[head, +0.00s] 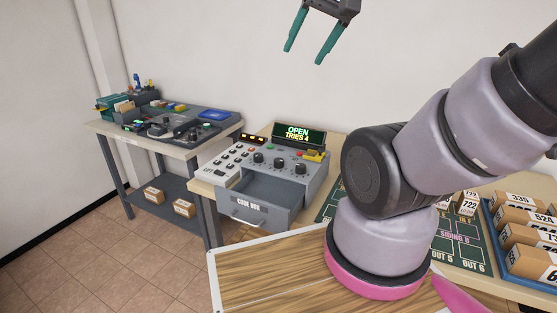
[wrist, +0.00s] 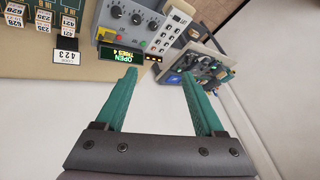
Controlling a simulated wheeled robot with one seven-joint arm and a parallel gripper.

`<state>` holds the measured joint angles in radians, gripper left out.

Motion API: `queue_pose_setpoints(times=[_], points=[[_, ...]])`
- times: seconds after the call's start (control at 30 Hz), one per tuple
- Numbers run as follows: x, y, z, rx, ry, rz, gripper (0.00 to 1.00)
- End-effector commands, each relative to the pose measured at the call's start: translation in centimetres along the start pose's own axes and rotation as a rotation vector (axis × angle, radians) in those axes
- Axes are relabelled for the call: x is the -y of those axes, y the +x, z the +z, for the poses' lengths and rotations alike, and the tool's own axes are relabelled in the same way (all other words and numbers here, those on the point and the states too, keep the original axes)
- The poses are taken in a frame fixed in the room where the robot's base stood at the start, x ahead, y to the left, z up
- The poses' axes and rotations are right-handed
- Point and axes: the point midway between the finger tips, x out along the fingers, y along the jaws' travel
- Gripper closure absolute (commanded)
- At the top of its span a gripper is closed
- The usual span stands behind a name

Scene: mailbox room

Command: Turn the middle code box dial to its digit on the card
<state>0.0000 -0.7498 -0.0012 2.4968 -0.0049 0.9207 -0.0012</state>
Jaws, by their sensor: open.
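The grey code box (head: 312,185) stands on the bench, its drawer (head: 262,209) pulled out. Its display (head: 298,132) reads OPEN, TRIES 4. Three black dials sit in a row on the sloped panel; the middle dial (head: 279,162) also shows in the wrist view (wrist: 137,18). Its pointer is too small to read.
A side table (head: 103,127) with gadgets and bins stands at the back left. My arm hides part of the green mat (head: 465,253). A blue tray (head: 491,234) of numbered boxes is at the right. The air around my gripper is free, with wall behind.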

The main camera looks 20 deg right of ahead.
Motion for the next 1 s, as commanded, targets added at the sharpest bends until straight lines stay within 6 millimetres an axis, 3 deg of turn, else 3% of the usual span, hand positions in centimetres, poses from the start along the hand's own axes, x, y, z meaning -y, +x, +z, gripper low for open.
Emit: queue_pose_setpoints(times=[0.13, 0.27, 0.67, 1.0], points=[[-0.1, 0.8, -0.5, 0.019, -0.075, 0.025, 0.30], [-0.2, 3.1, -1.6, 0.077, -0.289, 0.082, 0.30], [-1.6, 14.0, -4.5, 0.414, -1.216, 0.097, 0.30], [-3.4, 24.3, -4.0, 0.654, -1.945, -0.199, 0.30]])
